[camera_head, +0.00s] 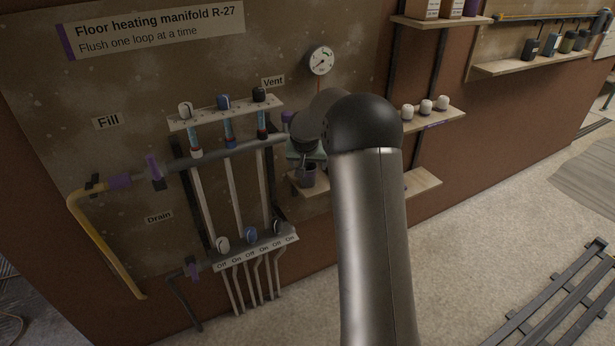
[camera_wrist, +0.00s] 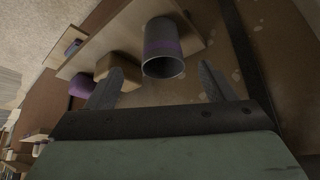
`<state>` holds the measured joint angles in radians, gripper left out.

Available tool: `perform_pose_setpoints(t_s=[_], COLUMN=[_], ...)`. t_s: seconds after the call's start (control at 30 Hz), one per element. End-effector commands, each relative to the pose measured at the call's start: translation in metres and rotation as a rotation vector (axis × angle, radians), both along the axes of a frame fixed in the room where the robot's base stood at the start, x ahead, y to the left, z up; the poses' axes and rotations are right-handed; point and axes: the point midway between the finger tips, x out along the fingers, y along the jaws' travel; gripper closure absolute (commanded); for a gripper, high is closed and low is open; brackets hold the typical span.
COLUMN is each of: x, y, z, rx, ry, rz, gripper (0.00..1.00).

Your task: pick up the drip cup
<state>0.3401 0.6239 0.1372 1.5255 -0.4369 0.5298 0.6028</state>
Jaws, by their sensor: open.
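The drip cup (camera_wrist: 162,40) is a grey cylinder with a purple band, on a wooden shelf in the wrist view. Its rim faces my gripper (camera_wrist: 160,82). The two fingers are spread, one on each side of the cup's line, and the cup appears just beyond or level with the tips. I cannot tell whether they touch it. In the head view a small dark cup (camera_head: 307,174) stands at the shelf, under my gripper's greenish body, which my arm mostly hides.
A tan block (camera_wrist: 118,66) and a purple item (camera_wrist: 82,84) sit beside the cup on the shelf (camera_wrist: 105,40). In the head view, the manifold pipes (camera_head: 230,150) are left of the arm. A shelf with several white-topped items (camera_head: 426,107) is to the right.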

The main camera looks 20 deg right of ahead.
Motion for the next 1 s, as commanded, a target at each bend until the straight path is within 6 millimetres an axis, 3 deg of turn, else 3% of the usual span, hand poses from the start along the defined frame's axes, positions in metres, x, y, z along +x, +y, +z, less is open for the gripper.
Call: perform_pose_setpoints(t_s=[0.6, 0.87, 0.9, 1.0], x=[0.034, 0.036, 0.036, 0.036], y=[-0.016, -0.017, -0.017, -0.017], z=[-0.056, -0.059, -0.059, -0.059], rx=[0.000, -0.001, -0.001, -0.001], ry=[0.001, -0.001, -0.001, -0.001], rz=[0.001, 0.001, 0.001, 0.001], gripper=[0.24, 0.24, 0.27, 0.54])
